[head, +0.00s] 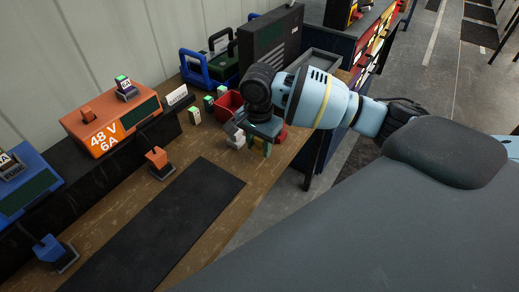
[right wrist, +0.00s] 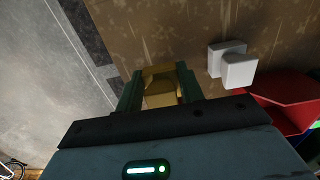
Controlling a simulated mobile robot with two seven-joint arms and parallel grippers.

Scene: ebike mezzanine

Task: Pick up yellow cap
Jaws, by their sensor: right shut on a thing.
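The yellow cap (right wrist: 161,88) sits between the two green fingers of my right gripper (right wrist: 159,92) in the right wrist view. The gripper is shut on it. In the head view, my right gripper (head: 259,147) points down over the right edge of the wooden workbench, and the cap cannot be made out clearly there. Whether the cap still touches the bench top cannot be told. My left gripper is not in view.
White blocks (right wrist: 233,65) stand on the bench beside my right gripper, near a red bin (head: 229,104). An orange charger (head: 112,124), a black mat (head: 165,222) and a blue-handled case (head: 208,70) are also on the bench. Grey floor lies beyond its edge.

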